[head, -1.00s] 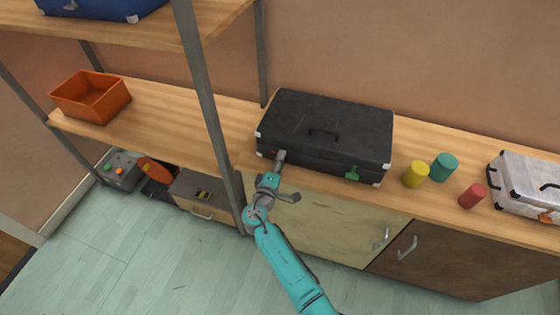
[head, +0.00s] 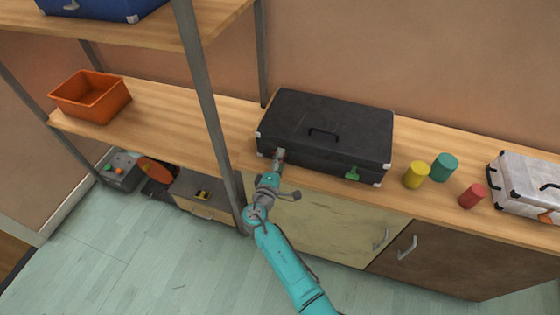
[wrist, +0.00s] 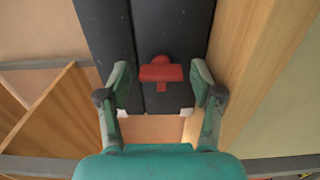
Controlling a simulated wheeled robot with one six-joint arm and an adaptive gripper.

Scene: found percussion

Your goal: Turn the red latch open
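The black suitcase (head: 325,125) lies shut on the wooden counter. The red latch (wrist: 160,73) is on its front, shown in the wrist view as a wide bar with a knob above and a short stem below. In the head view the latch is mostly hidden by my gripper (head: 279,155). My gripper, seen in the wrist view (wrist: 161,77), has its two fingers apart, one on each side of the latch, with gaps between. I cannot tell how deep the fingertips are relative to it. A green latch (head: 351,174) sits at the suitcase's front right.
Yellow (head: 416,174), teal (head: 444,167) and red (head: 472,196) cylinders stand right of the suitcase, before a silver case (head: 527,187). A grey shelf post (head: 205,95) rises left of my arm. An orange bin (head: 91,98) stands at the far left.

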